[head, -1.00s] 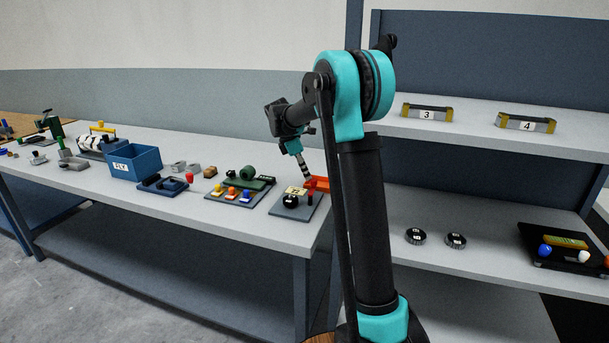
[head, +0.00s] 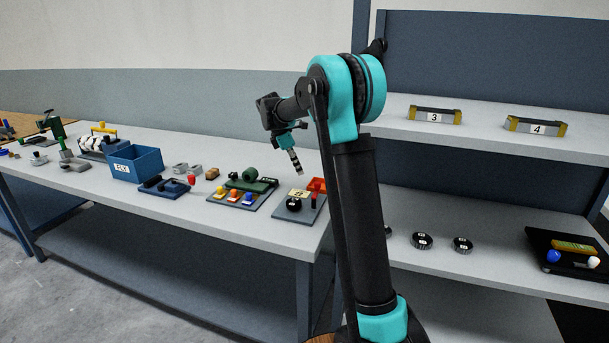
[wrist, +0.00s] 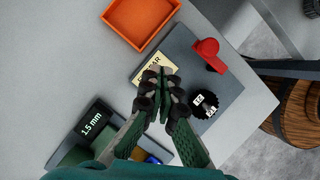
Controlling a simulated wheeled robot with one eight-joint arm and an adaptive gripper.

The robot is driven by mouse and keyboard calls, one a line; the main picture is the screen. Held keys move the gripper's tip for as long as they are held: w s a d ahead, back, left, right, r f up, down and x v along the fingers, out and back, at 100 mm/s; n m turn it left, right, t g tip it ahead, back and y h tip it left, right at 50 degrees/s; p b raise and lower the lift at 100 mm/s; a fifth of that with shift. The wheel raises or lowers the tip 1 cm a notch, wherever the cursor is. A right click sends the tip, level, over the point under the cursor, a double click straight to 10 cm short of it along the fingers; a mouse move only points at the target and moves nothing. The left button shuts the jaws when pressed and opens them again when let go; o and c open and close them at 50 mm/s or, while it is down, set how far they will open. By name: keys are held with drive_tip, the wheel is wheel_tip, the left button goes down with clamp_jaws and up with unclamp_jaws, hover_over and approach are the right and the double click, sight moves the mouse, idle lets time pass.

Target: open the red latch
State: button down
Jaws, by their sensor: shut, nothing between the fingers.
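The red latch (wrist: 208,54) is a small red lever with a rounded end, on a grey plate (wrist: 184,42) in the wrist view. It points up and to the left there, and in the head view it is a small dark red upright piece (head: 314,198) near the bench's right end. My gripper (wrist: 164,76) is shut and empty, left of the latch and apart from it, over the plate's cream label. In the head view my gripper (head: 298,170) hangs above the bench, up and left of the latch. My fingers hide part of the label.
A black dial (wrist: 204,104) sits on the same plate beside the latch. An orange tray (wrist: 140,20) lies just beyond the plate. A board with coloured knobs (head: 240,196) and a blue bin (head: 135,162) stand to the left. A shelf unit (head: 480,185) stands at right.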

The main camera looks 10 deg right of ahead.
drive_tip(key=w+v, duration=0.1)
drive_tip(key=v, duration=0.7)
drive_tip(key=shift+w+d, duration=0.35)
drive_tip(key=shift+d, duration=0.05)
